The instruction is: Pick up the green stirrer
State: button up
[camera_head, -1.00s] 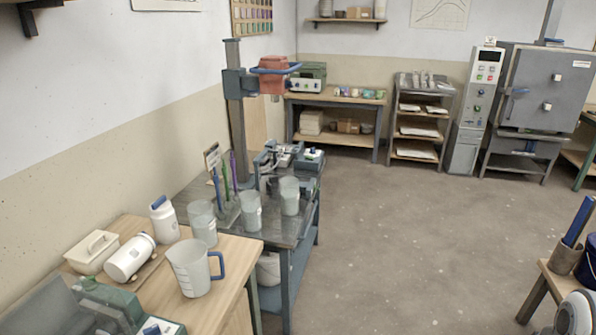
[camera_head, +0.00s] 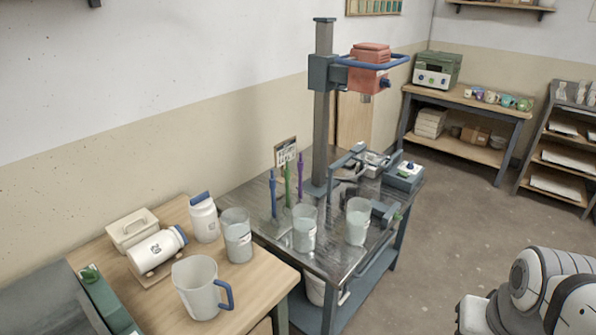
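The green stirrer (camera_head: 287,187) stands upright near the back edge of the dark metal-topped table (camera_head: 262,190). It is between a blue stirrer (camera_head: 273,196) on its left and a purple stirrer (camera_head: 300,176) on its right. Its lower end is hard to make out behind the buckets. Parts of my arm show at the lower right, well apart from the stirrers. My gripper cannot be seen.
Translucent buckets (camera_head: 304,230) stand in front of the stirrers. A column mixer with a red head (camera_head: 370,70) rises behind them on the right. Open floor (camera_head: 450,200) lies right.

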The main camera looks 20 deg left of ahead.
aim_at(287, 170)
jog(key=u, duration=0.65)
jog(key=i, duration=0.85)
jog(key=u, duration=0.4)
jog(key=k, duration=0.9)
jog(key=u, duration=0.2)
jog(key=i, duration=0.9)
jog(key=z, duration=0.1)
